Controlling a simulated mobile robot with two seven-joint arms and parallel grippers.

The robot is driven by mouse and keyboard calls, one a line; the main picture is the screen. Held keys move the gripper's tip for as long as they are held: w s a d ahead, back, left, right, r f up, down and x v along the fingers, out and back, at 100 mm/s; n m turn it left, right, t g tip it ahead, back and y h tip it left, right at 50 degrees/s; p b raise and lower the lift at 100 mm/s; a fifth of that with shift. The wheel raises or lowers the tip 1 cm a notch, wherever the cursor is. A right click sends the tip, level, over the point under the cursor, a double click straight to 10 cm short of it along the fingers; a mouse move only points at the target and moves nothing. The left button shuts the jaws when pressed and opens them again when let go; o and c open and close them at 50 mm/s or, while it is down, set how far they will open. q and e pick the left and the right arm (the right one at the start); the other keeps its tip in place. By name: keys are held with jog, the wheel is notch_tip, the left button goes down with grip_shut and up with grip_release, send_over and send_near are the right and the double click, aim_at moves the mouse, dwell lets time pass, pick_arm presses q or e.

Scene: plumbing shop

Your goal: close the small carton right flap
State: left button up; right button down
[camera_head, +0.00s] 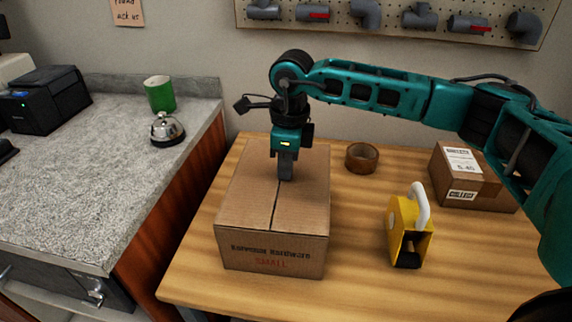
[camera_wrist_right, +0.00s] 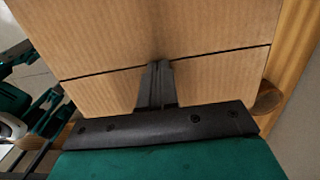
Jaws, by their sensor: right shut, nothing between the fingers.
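The small carton (camera_head: 272,250) stands on the wooden table, with "SMALL" printed on its front. Its two top flaps lie flat or nearly so, with a thin seam between them running front to back. The right flap (camera_head: 305,205) is to the right of the seam. My right gripper (camera_head: 286,178) points down at the carton's top near the seam, towards the back. It is shut and empty. In the right wrist view its fingertips (camera_wrist_right: 159,66) are at the seam, over the cardboard. Whether they touch it I cannot tell. My left gripper is out of view.
A roll of brown tape (camera_head: 361,158), a yellow tape dispenser (camera_head: 408,235) with a white handle and a sealed box (camera_head: 468,180) are to the right on the table (camera_head: 350,285). A grey counter (camera_head: 80,190) with a bell (camera_head: 167,130) and green cup (camera_head: 160,94) is at left.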

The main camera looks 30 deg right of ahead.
jog(key=shift+a+r+p, duration=0.1)
jog(key=shift+p, duration=0.3)
jog(key=shift+r+p, duration=0.3)
jog(key=shift+r, duration=0.25)
notch_tip(320, 180, up, 3)
jog(key=shift+f+p, duration=0.1)
jog(key=shift+p, duration=0.85)
notch_tip(320, 180, up, 10)
jog(key=b, duration=0.1)
